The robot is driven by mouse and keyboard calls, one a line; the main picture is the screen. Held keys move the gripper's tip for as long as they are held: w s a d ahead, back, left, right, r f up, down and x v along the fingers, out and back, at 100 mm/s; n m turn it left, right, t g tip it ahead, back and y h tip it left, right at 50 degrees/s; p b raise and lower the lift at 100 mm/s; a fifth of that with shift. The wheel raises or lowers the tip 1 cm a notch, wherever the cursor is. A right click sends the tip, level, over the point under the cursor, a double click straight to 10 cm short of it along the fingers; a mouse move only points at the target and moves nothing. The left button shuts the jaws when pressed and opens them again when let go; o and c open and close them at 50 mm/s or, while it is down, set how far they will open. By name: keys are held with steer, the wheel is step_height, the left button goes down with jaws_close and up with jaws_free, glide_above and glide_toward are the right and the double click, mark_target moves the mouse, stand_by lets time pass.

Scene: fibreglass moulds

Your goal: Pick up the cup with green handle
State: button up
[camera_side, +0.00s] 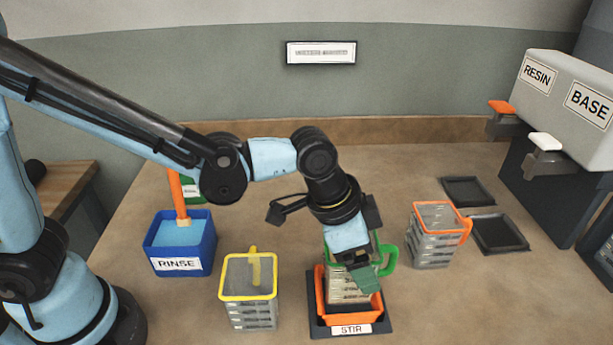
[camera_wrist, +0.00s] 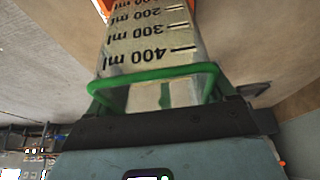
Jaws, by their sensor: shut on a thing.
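The cup with the green handle stands in the orange STIR holder (camera_side: 349,318) in the side view. Its clear, marked body (camera_side: 342,288) shows below my gripper, and its green handle (camera_side: 390,260) sticks out to the right. My gripper (camera_side: 354,262) comes down from above and is shut on the cup near its top. In the wrist view, the cup's green rim (camera_wrist: 152,76) and its millilitre markings lie right in front of my gripper (camera_wrist: 165,125). The exact contact of the fingers is partly hidden.
A yellow-rimmed cup (camera_side: 252,297) stands to the left, and an orange-rimmed cup (camera_side: 436,240) to the right. A blue RINSE bin (camera_side: 181,263) is at the left. Dark trays (camera_side: 499,234) lie below the RESIN and BASE dispenser (camera_side: 562,90). The back middle table is clear.

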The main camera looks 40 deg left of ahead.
steer(key=shift+f, duration=1.2)
steer(key=shift+f, duration=0.2)
steer(key=o, duration=1.2)
steer(key=shift+o, duration=0.2)
